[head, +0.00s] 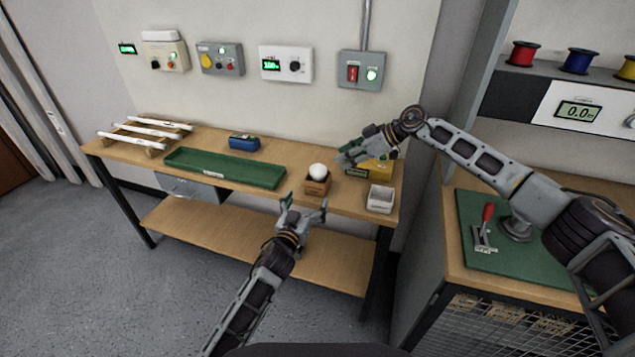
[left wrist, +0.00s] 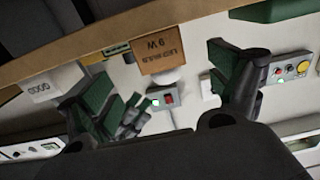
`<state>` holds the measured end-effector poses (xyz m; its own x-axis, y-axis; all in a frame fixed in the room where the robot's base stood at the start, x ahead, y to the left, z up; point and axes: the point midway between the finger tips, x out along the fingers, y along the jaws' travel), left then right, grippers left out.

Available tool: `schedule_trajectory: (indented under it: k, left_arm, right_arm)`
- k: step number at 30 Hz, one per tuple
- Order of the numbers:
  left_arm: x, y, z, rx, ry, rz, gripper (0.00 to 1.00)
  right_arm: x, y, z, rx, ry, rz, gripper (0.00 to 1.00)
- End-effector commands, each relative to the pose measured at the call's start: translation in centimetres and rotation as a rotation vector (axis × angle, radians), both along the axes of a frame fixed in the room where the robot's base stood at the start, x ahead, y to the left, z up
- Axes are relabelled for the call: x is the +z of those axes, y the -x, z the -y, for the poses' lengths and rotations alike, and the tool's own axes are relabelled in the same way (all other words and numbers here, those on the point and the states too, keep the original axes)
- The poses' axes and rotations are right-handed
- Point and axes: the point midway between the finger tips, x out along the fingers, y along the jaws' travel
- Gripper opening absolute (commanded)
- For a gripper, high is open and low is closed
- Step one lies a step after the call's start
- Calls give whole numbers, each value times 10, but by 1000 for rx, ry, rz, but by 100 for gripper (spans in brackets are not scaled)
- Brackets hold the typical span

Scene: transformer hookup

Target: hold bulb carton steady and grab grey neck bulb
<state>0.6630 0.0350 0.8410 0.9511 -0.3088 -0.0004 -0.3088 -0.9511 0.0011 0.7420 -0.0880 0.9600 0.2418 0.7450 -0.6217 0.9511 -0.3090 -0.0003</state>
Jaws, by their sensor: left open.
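A white round bulb (head: 317,170) sits in a small brown open carton (head: 317,187) at the bench's front edge. Its neck is hidden inside the carton. In the left wrist view, which is upside down, the carton (left wrist: 160,56) shows its printed face, with the white bulb (left wrist: 168,77) beyond it. My left gripper (head: 303,205) is open just in front of the carton, its green-padded fingers spread to either side and apart from it. My right gripper (head: 345,157) is just right of the bulb, apart from it; its finger opening is unclear.
A yellow bin (head: 378,172) stands behind my right gripper. A white box (head: 380,198) stands right of the carton. A long green tray (head: 225,168), a blue box (head: 244,142) and a rack of white tubes (head: 145,130) are to the left.

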Motion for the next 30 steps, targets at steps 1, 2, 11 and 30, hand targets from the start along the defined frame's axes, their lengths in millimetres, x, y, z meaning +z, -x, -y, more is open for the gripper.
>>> schedule_trajectory:
  k: [1, 2, 11, 30]
  left_arm:
    - [1, -5, 2, 0, -1, 1, 91]
    - [1, -7, 2, 0, -1, 1, 91]
    - [1, -31, 10, 0, -2, 2, 91]
    - [0, -81, 27, 0, -1, 0, 91]
  right_arm:
    - [0, 0, 0, 0, 0, 0, 36]
    - [0, 0, 0, 0, 0, 0, 36]
    - [0, 0, 0, 0, 0, 0, 36]
    - [0, 0, 0, 0, 0, 0, 36]
